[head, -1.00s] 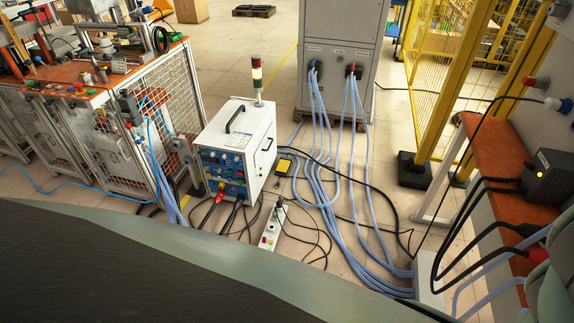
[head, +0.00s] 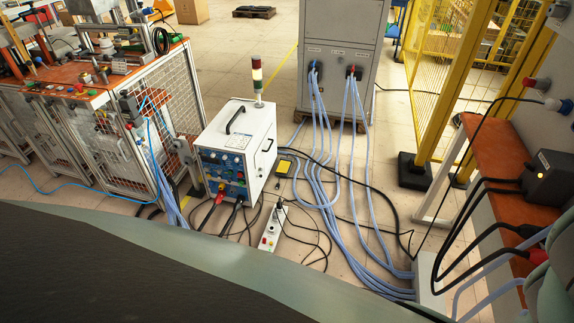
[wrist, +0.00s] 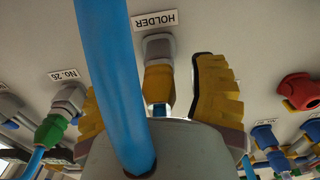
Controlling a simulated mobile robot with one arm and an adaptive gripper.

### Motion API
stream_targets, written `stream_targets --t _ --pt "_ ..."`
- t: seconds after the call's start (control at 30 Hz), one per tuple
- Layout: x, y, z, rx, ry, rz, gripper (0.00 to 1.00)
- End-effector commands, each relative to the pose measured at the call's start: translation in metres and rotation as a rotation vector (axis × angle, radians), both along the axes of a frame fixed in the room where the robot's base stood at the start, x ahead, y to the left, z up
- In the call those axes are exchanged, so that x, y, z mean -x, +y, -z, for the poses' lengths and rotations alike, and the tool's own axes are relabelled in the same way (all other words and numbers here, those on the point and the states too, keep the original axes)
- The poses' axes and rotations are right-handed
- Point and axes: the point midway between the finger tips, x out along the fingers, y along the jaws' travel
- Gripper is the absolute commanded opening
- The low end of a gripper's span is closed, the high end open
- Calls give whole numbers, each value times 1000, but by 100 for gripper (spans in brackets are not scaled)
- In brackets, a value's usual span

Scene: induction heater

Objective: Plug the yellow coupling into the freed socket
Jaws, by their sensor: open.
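In the wrist view, the yellow coupling (wrist: 158,82) sits at a grey socket (wrist: 158,45) beside an upside-down "HOLDER" label (wrist: 155,19). My gripper (wrist: 152,102) is open, with one ridged yellow finger on each side of the coupling. A gap shows between the coupling and the right finger. The left finger is partly hidden by a thick blue hose (wrist: 105,70), which crosses close to the camera. I cannot tell where that hose connects. My gripper is not visible in the head view.
A green coupling (wrist: 49,131) sits to the left near a "NO.26" label (wrist: 69,75). A red fitting (wrist: 298,91) and a blue coupling (wrist: 264,138) are on the right. The head view shows a white control box (head: 236,150), floor cables and a yellow fence (head: 430,90).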

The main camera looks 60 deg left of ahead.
Motion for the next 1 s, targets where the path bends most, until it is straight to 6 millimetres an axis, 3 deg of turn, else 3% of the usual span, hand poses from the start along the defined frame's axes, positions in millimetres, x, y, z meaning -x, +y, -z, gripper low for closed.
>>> stream_targets --t 0.3,0.87,1.0 --pt "-1 1 0 1 1 -3 60" --pt "0 0 0 0 0 -1 2" --pt "0 0 0 0 0 -1 0"
